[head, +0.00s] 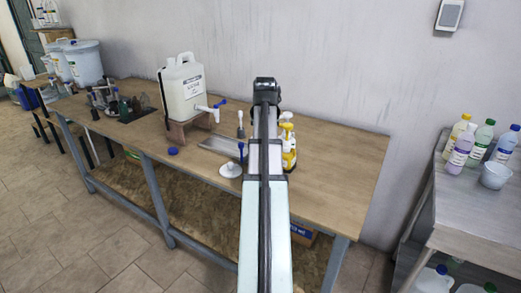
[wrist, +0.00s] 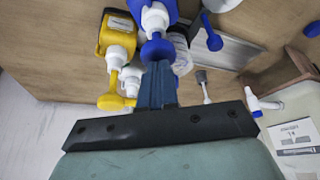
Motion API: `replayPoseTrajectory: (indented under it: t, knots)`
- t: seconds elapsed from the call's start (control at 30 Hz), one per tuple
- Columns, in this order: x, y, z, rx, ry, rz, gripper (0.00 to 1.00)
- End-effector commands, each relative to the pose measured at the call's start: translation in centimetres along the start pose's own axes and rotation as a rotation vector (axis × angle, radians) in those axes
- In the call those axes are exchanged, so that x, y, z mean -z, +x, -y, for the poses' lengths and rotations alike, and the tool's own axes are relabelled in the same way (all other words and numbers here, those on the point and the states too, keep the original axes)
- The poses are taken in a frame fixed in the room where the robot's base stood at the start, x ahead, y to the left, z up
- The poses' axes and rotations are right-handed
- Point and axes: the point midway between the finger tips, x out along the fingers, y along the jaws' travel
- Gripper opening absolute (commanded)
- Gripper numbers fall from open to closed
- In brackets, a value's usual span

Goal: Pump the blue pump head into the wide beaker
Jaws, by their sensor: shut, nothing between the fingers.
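A blue pump head (wrist: 157,49) with a white collar tops a blue container (wrist: 137,10) in the wrist view. My gripper (wrist: 157,72) is shut and empty, its fingertips at the pump head; I cannot tell whether they touch. In the head view my arm hides this container and my fingertips. A clear or pale vessel (wrist: 182,52) is partly hidden behind the near pump. I cannot identify the wide beaker with certainty.
A metal tray (head: 219,145), a blue cap (head: 173,151) and a white canister with a tap (head: 184,88) lie to the left. The table's right end (head: 345,165) is clear.

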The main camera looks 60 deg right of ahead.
Motion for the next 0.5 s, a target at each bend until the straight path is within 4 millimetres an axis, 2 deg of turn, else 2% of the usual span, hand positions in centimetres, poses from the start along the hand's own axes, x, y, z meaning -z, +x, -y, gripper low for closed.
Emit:
replayPoseTrajectory:
  t: [0.27,0.5]
  knots:
    - [-0.7,1.4,0.0,0.0,0.0,0.002,0.0]
    - [-0.5,1.1,0.0,0.0,0.0,0.002,0.0]
